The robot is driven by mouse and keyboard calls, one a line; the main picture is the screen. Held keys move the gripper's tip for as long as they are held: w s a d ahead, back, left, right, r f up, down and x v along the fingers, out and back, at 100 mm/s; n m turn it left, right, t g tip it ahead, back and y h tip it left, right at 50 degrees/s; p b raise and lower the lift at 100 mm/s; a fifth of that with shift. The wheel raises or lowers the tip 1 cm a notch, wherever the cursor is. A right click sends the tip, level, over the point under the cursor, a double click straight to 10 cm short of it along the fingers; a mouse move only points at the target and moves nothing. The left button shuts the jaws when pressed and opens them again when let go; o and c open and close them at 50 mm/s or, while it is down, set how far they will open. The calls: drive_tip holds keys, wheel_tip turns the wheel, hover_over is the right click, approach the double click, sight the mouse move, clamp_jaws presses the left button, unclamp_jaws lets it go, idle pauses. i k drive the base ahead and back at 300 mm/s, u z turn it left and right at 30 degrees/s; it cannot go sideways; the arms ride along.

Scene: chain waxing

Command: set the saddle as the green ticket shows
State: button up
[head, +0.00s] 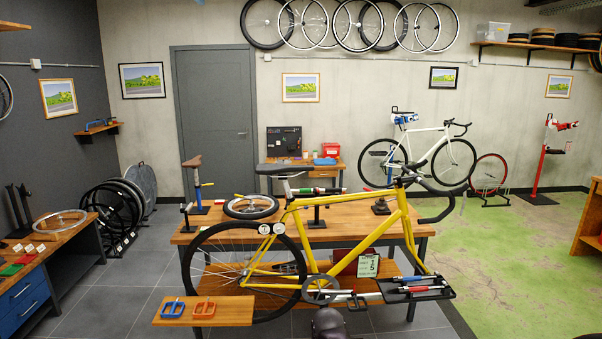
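A black saddle (283,169) sits on top of the yellow bike (322,232), above its seat tube. A brown saddle (192,161) stands on a separate upright post at the left end of the workbench. Only a dark rounded part, probably of my arm, shows at the bottom centre edge. My gripper's fingers are not visible, and nothing is seen touching either saddle.
The wooden workbench (352,215) stands behind the bike, holding a small wheel (250,207) and several stands. A wooden shelf (237,312) at front left carries blue and orange pedals. A black tray (440,292) at front right holds tools.

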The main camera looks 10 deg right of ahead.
sight(267, 168)
drive_tip(key=u, duration=0.2)
drive_tip(key=i, duration=1.25)
drive_tip(key=z, duration=0.4)
